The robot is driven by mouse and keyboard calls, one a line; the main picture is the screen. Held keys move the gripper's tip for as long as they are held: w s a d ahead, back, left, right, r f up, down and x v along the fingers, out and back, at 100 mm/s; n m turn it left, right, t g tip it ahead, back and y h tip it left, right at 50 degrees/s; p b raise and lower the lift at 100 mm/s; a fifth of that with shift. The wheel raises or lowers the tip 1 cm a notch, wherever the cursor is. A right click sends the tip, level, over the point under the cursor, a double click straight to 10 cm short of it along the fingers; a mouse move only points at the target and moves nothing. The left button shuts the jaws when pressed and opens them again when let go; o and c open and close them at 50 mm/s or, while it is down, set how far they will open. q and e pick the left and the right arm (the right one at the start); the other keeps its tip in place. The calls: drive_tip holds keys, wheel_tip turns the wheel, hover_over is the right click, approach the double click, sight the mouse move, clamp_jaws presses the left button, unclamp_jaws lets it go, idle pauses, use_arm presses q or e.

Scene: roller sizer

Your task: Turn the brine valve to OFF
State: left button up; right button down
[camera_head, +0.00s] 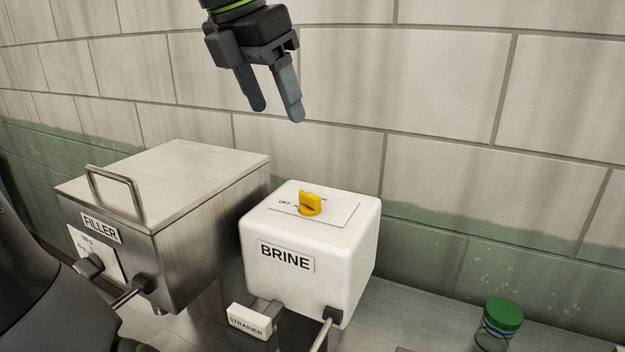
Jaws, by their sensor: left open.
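The brine valve (310,203) is a yellow knob on a label plate on top of the white BRINE box (340,255). The word OFF shows on the plate to the left of the knob; the other markings are too small to read. My left gripper (275,112) points down in the air above and slightly left of the knob. Its two fingers are apart with nothing between them, and it does not touch the knob. My right gripper is not in view.
A steel FILLER box (205,220) with a top handle (113,190) and a front dial (90,264) stands left of the brine box. A STRAINER block (249,321) sits in front. A green-lidded jar (500,318) stands at the right. A tiled wall is behind.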

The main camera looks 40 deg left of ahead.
use_arm(q)
drive_tip(key=b, duration=0.2)
approach(310, 192)
drive_tip(key=p+x, duration=0.1)
drive_tip(key=x, duration=0.7)
drive_tip(key=shift+f+p, duration=0.35)
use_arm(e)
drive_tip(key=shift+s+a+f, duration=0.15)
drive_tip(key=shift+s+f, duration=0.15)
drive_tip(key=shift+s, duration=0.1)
use_arm(q)
drive_tip(key=shift+s, duration=0.1)
drive_tip(key=shift+c, duration=0.3)
drive_tip(key=c, duration=0.9)
drive_tip(key=shift+f+b, duration=0.1)
drive_tip(key=shift+b, duration=0.25)
drive_tip(key=shift+n+b, duration=0.45)
drive_tip(key=shift+n, duration=0.05)
drive_tip(key=r+n+y+p, duration=0.1)
drive_tip(key=p, duration=0.5)
drive_tip(key=shift+d+n+p, duration=0.1)
drive_tip(key=shift+n+p, duration=0.2)
drive_tip(key=shift+n, duration=0.1)
drive_tip(key=shift+f+p, duration=0.15)
drive_tip(key=shift+p, duration=0.35)
drive_tip(key=shift+f, duration=0.15)
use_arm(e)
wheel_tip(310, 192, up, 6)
